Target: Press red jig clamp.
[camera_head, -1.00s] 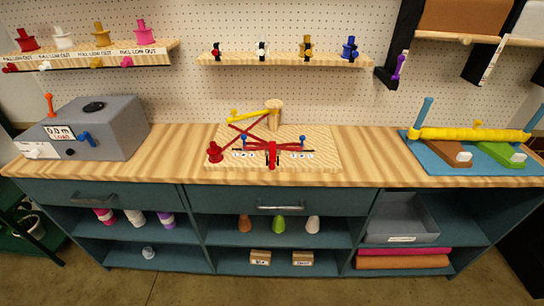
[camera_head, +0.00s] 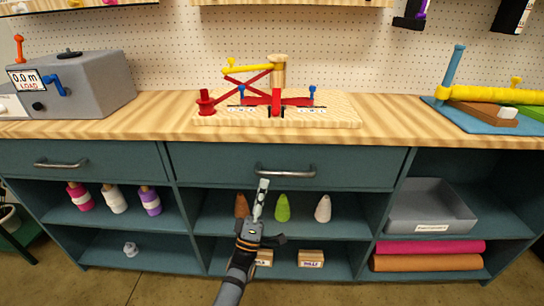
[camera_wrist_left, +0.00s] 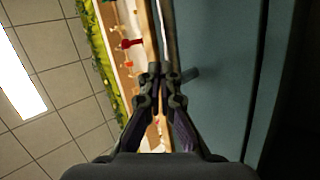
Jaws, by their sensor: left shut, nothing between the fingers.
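The wooden jig board (camera_head: 340,113) sits on the counter at the middle. It bears red crossed bars, a red upright piece (camera_head: 277,101) at the front centre, a red round-based post (camera_head: 207,103) at its left and a yellow arm (camera_head: 247,69). I cannot tell for sure which red part is the clamp. My left gripper (camera_head: 262,187) is shut and empty, pointing up in front of the cabinet, below the jig and apart from it. In the left wrist view its fingers (camera_wrist_left: 163,73) are together, and a small red part (camera_wrist_left: 131,43) shows beyond them. My right gripper is out of view.
The counter's front edge (camera_head: 390,138) and a drawer handle (camera_head: 285,171) lie between gripper and jig. A grey box (camera_head: 90,90) stands at the left, a blue mat (camera_head: 455,115) with a yellow bar at the right. Bare counter flanks the jig.

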